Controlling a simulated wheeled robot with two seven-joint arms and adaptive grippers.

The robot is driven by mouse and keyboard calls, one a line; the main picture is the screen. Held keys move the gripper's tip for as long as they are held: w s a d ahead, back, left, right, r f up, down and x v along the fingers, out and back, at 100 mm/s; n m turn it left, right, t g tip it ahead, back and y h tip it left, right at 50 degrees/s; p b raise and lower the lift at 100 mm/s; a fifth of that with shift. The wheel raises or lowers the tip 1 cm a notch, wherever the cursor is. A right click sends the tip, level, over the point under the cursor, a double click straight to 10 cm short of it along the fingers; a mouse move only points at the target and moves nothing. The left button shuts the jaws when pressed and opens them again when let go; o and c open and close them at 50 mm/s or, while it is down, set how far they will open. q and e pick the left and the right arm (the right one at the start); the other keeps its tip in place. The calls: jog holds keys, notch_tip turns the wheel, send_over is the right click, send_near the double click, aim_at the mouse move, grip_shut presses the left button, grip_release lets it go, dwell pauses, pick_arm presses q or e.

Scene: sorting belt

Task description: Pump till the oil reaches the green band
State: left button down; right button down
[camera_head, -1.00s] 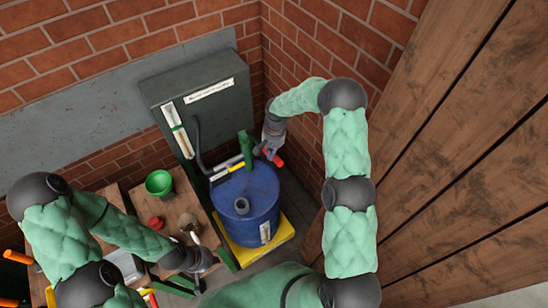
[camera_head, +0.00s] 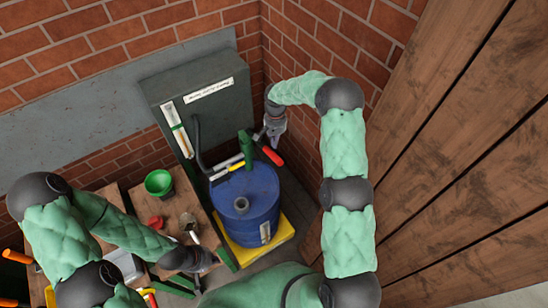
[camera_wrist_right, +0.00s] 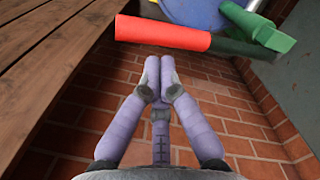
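The blue oil drum (camera_head: 262,205) stands on a yellow base, with a green hand pump (camera_head: 246,150) on top. The pump's red handle grip (camera_head: 273,156) points to the right; it also crosses the top of the right wrist view (camera_wrist_right: 165,33). My right gripper (camera_head: 273,140) is just behind the grip. In the right wrist view its fingertips (camera_wrist_right: 156,70) are together, empty and apart from the grip. The grey tank (camera_head: 205,105) carries an upright sight gauge (camera_head: 178,130) with a green band; the oil level is too small to read. My left gripper (camera_head: 205,258) is by the bench; its fingers are unclear.
A dark hose (camera_head: 199,150) runs between tank and pump. The wooden bench (camera_head: 178,207) at left holds a green cup (camera_head: 159,182) and a small red item (camera_head: 156,222). A brick wall (camera_head: 300,100) is close behind my right gripper; a plank wall (camera_head: 450,150) is at right.

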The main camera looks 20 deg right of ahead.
aim_at(274, 154)
jog(key=shift+s+a+f+b, duration=0.15)
jog(key=shift+f+b, duration=0.15)
jog(key=shift+f, duration=1.05)
jog(key=shift+s+d+f+b, duration=0.1)
jog(key=shift+f+b, duration=0.15)
jog(key=shift+f, duration=1.05)
jog(key=shift+f, duration=0.1)
